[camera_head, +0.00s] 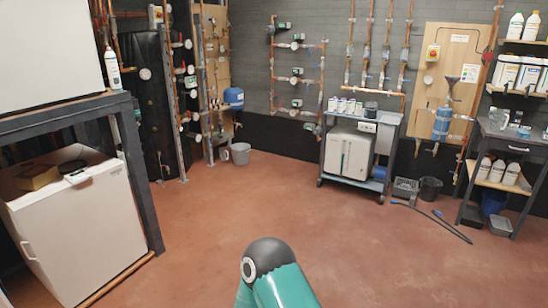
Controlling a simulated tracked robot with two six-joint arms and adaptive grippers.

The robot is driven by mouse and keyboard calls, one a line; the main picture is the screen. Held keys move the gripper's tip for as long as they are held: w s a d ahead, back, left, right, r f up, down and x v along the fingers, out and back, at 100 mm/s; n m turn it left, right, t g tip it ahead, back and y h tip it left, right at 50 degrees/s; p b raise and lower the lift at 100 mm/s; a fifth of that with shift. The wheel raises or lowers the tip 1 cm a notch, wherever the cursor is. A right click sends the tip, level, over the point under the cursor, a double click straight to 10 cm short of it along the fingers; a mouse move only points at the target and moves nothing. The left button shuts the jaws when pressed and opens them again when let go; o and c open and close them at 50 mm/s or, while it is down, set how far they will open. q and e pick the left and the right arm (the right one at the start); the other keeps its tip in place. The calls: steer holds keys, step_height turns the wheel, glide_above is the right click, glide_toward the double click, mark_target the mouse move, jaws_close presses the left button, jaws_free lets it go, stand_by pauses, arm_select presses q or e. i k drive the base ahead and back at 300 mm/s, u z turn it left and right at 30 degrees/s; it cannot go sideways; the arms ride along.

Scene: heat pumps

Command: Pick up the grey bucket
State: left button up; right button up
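A light grey bucket (240,154) stands upright on the red-brown floor at the back, left of the middle, near the dark lower wall. It is small and far off in this view. Neither of my grippers shows. Only a teal and black link of one of my arms shows at the bottom middle, well short of the bucket.
The middle floor (230,205) is clear. A white unit under a dark frame (144,187) stands at left.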

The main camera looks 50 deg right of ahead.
mark_target(241, 152)
steer(key=u, duration=1.4)
steer(key=i, duration=0.1)
steer(key=z, duration=2.65)
steer(key=k, duration=0.85)
steer(key=z, duration=0.25)
steer(key=i, duration=3.5)
steer(key=z, duration=0.15)
